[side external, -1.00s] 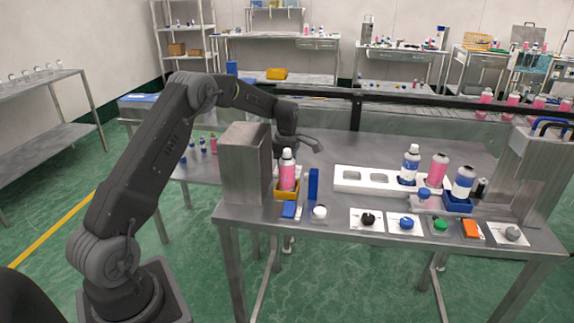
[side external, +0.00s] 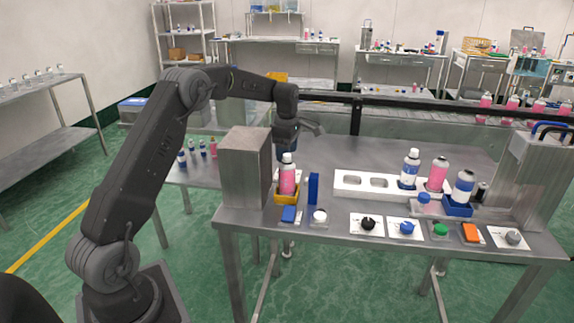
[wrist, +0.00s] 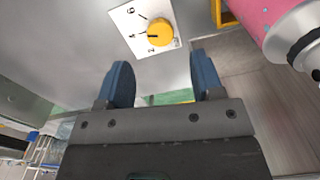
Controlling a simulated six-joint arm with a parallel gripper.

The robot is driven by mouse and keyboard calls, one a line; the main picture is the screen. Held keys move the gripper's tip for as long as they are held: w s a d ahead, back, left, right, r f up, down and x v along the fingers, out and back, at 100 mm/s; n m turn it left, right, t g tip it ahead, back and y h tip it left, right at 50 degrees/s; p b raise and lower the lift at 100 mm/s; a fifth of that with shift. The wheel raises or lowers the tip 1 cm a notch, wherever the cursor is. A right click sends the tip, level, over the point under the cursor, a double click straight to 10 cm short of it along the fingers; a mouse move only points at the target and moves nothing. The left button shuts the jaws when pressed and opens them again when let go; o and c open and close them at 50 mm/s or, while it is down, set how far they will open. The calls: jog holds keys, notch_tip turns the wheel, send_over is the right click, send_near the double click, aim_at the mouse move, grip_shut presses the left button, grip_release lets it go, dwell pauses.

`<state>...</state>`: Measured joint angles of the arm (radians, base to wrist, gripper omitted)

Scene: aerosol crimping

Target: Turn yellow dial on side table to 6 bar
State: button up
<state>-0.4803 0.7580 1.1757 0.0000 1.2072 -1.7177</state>
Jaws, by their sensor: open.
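The yellow dial (wrist: 160,32) shows at the top of the wrist view, on a white plate (wrist: 122,20) marked 2, 4 and 6. A dark mark on the dial's left side appears to point toward the 4. My gripper (wrist: 160,76) is open, with its two blue fingers apart and nothing between them. The dial lies just beyond the fingertips, with a visible gap, and neither finger touches it. In the side view my gripper (side external: 303,127) is behind the grey metal box, and the dial cannot be seen there.
The grey box (side external: 246,175) stands beside a pink can (side external: 287,178) in a yellow holder. The pink can (wrist: 278,18) is close on the right in the wrist view. A white rack (side external: 347,185) and several coloured knobs occupy the front table.

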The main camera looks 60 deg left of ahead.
notch_tip(320, 180, up, 7)
jog(key=shift+r, duration=0.2)
dwell(0.3)
notch_tip(320, 180, up, 5)
notch_tip(320, 180, down, 19)
jog(key=m, duration=3)
jog(key=shift+m, duration=0.4)
jog(key=shift+c, duration=0.2)
